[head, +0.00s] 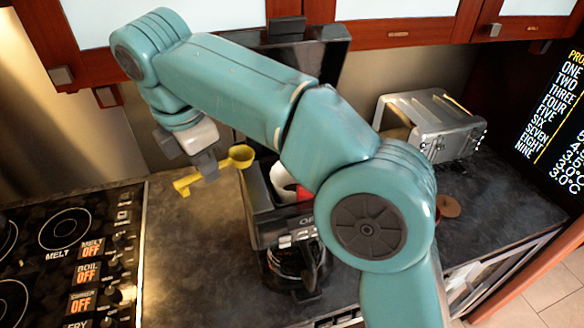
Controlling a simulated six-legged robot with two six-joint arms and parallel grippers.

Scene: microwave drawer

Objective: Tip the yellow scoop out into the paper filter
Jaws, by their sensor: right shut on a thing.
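The yellow scoop (240,155) is held above the counter, just left of the black coffee maker (262,205). Its bowl points right, toward the coffee maker, and its handle points left. My right gripper (205,168) is shut on the scoop between handle and bowl. The white paper filter (284,182) shows in the top of the coffee maker, to the right of and below the scoop bowl. My right arm hides part of the filter and the coffee maker. I cannot tell what is in the scoop. My left gripper is not in view.
A stove (70,250) with dials lies on the left. A silver toaster (430,125) stands at the back right, with a small brown round thing (448,206) in front of it. Wooden cabinets (400,32) hang above. The counter (195,250) left of the coffee maker is clear.

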